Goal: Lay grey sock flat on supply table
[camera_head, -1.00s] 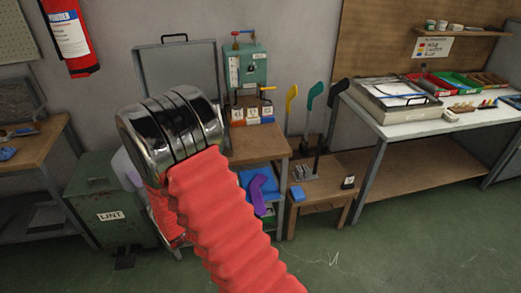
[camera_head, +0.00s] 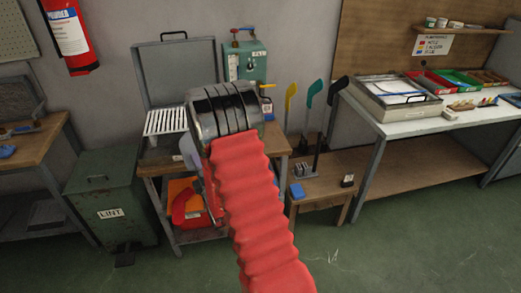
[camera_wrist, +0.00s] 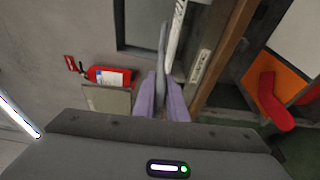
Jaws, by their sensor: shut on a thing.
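In the wrist view my gripper (camera_wrist: 161,90) has its two lilac fingers close together on a thin grey thing. It looks like the grey sock (camera_wrist: 161,62), seen nearly edge-on and reaching out past the fingertips. In the head view my red arm and its metal wrist hide the fingers and the sock, and only pale lilac bits show beside the wrist. I cannot tell for sure which table is the supply table. A white-topped table (camera_head: 410,128) stands at the right and a wooden table (camera_head: 45,140) at the left.
An open metal case with a white grille (camera_head: 165,121) sits on the middle stand, behind my arm. A red sock (camera_head: 184,205) lies on orange below. Yellow, teal and black upright forms (camera_head: 314,95) stand to the right. A green LINT bin (camera_head: 110,205) is at left.

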